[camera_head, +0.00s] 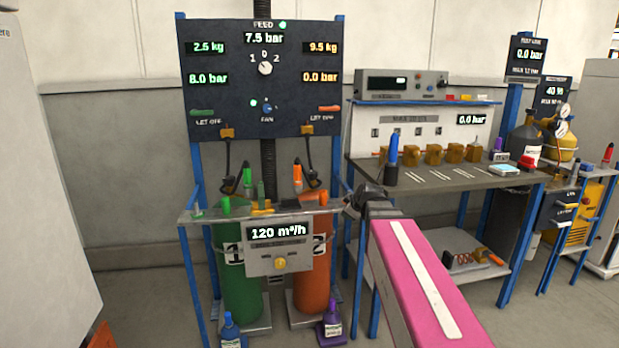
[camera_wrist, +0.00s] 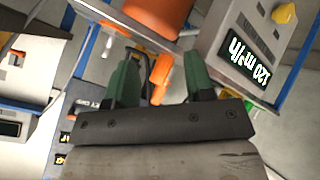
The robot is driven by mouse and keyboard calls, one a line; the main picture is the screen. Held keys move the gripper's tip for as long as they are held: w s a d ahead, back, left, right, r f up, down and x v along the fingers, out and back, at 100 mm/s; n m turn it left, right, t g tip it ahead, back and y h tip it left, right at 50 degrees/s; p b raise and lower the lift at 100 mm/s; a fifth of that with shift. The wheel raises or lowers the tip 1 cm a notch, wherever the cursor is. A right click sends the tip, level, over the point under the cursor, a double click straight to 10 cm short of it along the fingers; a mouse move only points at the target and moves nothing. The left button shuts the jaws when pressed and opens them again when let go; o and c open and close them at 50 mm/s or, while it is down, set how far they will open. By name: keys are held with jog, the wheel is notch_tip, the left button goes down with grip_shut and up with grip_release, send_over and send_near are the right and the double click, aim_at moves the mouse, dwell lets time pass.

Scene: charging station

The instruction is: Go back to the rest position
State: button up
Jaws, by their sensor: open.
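My gripper (camera_wrist: 160,58) shows in the wrist view with its two green fingers apart and nothing held between them. An orange handle (camera_wrist: 160,72) appears in the gap between the fingers, but it looks farther off and I see no contact. In the head view my pink arm reaches in from the lower right, and its dark end (camera_head: 364,196) is just right of the charging stand's shelf. The fingers are hard to make out there.
The feed panel (camera_head: 263,80) stands behind a green cylinder (camera_head: 240,285) and an orange cylinder (camera_head: 312,270). A display box (camera_head: 278,246) reads 120 m³/h. A workbench (camera_head: 440,172) with brass blocks is at the right. Small blue and purple bottles stand low in front.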

jog(key=s+d+f+m+g+h, duration=0.1)
jog(key=s+f+m+g, duration=0.3)
jog(key=s+f, duration=0.6)
jog(key=s+d+f+m+g+h, duration=0.1)
jog(key=s+d+f+m+g, duration=0.2)
jog(key=s+f, duration=0.7)
notch_tip(320, 180, down, 5)
jog(key=m+g, duration=0.2)
jog(key=m, duration=0.2)
jog(key=shift+s+m+h, duration=0.15)
jog(key=shift+m+h, duration=0.15)
jog(key=shift+m, duration=0.1)
dwell(0.4)
